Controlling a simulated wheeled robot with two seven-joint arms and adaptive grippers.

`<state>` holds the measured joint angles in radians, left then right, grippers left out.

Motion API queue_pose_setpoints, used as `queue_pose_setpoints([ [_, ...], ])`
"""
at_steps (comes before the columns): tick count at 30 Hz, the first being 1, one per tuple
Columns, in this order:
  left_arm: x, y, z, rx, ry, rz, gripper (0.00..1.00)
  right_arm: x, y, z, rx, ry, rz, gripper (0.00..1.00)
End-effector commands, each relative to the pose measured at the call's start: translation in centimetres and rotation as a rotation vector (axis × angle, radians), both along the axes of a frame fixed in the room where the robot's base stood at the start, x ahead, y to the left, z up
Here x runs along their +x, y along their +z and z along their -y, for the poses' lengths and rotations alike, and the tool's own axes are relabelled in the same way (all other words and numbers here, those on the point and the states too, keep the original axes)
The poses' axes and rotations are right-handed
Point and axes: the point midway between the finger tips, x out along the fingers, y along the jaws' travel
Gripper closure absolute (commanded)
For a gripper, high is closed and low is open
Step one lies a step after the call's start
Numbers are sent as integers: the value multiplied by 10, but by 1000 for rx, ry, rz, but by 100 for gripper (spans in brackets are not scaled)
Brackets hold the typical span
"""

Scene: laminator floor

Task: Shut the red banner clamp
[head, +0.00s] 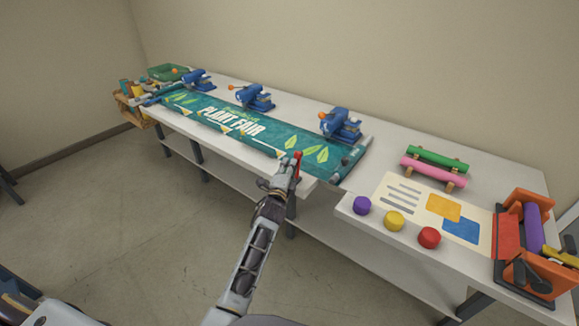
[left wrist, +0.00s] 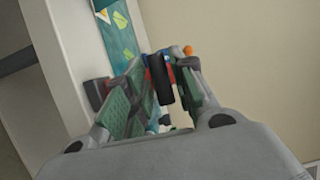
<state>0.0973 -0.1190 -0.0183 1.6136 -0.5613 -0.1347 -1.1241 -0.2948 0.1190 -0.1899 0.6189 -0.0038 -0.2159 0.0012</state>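The red banner clamp (head: 298,163) is at the front edge of the table, near the right end of the green PLANT FAIR banner (head: 230,122). Part of it stands up as a red upright. My left gripper (head: 284,182) is right beside the clamp, at its front left, and partly covers it. In the left wrist view the fingers (left wrist: 160,90) are apart, and a black bar (left wrist: 160,80) shows in the gap. I cannot tell whether they touch it. My right gripper is not in view.
Several blue clamps (head: 340,125) with orange knobs stand along the banner's back edge. Purple, yellow and red caps (head: 429,237) line the front right of the table. Pink and green rolls (head: 437,158) and an orange device (head: 520,245) are further right. The floor in front is open.

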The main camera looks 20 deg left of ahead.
Motion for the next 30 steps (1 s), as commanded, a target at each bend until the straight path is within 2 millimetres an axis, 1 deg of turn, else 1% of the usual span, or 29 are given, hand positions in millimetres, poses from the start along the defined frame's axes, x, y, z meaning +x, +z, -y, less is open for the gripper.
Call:
queue_pose_setpoints([
  [3,7,1,0,0,0,0,74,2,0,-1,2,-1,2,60],
  [7,12,1,-1,0,0,0,74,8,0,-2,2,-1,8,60],
  [13,13,1,-1,0,0,0,74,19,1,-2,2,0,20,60],
  [18,13,1,-1,-1,0,0,74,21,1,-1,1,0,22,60],
  [20,13,1,-1,-1,0,0,81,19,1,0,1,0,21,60],
  [24,13,1,-1,-1,0,0,99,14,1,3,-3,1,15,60],
  [25,13,1,-1,-1,0,0,100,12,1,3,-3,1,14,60],
  [30,13,1,0,-2,0,0,100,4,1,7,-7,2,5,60],
])
